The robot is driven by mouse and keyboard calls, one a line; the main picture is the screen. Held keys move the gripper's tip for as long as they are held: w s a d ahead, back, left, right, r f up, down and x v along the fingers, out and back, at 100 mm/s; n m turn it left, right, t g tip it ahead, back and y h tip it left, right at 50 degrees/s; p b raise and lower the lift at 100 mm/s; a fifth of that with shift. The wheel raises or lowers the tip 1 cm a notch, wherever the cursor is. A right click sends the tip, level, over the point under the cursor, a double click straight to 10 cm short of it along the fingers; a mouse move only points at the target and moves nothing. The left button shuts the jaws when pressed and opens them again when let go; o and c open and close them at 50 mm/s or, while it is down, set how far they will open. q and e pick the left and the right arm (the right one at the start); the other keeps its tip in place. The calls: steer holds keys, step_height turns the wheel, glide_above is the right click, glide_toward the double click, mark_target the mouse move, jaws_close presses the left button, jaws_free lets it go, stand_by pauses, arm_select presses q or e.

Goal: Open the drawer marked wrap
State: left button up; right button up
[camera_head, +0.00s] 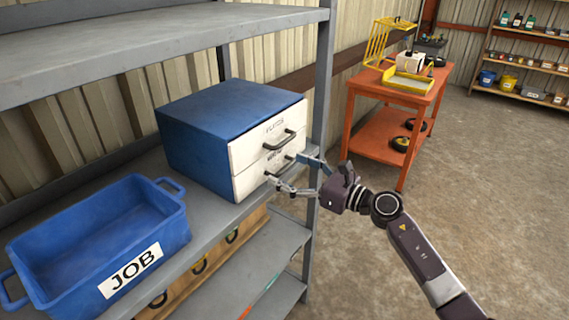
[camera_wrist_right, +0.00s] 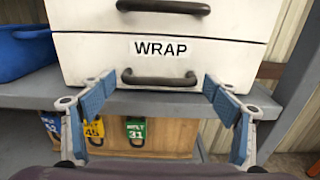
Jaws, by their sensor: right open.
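A blue drawer cabinet (camera_head: 205,130) with white drawer fronts sits on the grey shelf. Its upper drawer (camera_head: 270,138) has a dark handle, and both drawers look shut. The lower drawer is marked WRAP (camera_wrist_right: 160,48) in the right wrist view, with a dark handle (camera_wrist_right: 158,78) below the label. My right gripper (camera_head: 290,175) is open in front of the lower drawer. In the right wrist view its fingers (camera_wrist_right: 155,92) stand apart on either side of the WRAP handle, not closed on it. My left gripper is not in view.
A blue bin marked JOB (camera_head: 130,268) stands on the same grey shelf (camera_head: 215,225), left of the cabinet. A shelf upright (camera_head: 322,90) rises close beside the cabinet on the right. An orange cart (camera_head: 385,130) stands farther back. The floor at right is clear.

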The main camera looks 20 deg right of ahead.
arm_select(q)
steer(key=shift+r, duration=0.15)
arm_select(e)
steer(key=shift+w+a, duration=0.4)
